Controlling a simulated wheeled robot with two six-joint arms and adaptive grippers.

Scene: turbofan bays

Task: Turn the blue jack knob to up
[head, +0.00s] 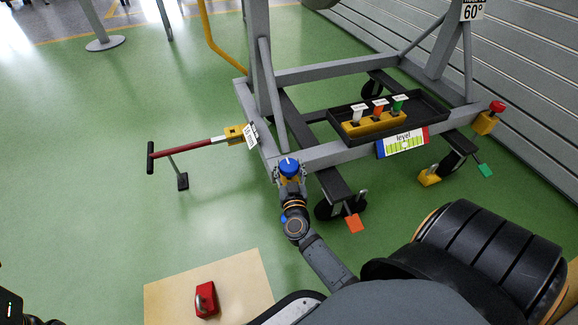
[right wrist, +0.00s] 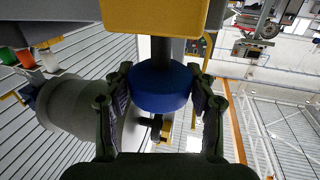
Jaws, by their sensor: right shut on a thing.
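The blue jack knob (head: 289,167) sits at the near left corner of the grey wheeled stand. It also fills the middle of the right wrist view (right wrist: 160,88), on a dark shaft below a yellow block (right wrist: 155,18). My right gripper (head: 289,175) is at the knob, with a finger on each side of it. In the right wrist view the right gripper (right wrist: 160,92) is closed against the knob's two sides. The level plate (head: 403,143) with a green scale is on the stand's front beam. My left gripper is not clearly in view; only a dark part shows at the lower left.
A red jack knob (head: 497,107) is at the stand's right corner. A tray (head: 440,108) holds white, orange and green tagged pieces. A tow bar with a dark handle (head: 151,163) sticks out left. Orange (head: 354,223) and green pedals are by the wheels. A red object (head: 206,299) lies on a beige mat.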

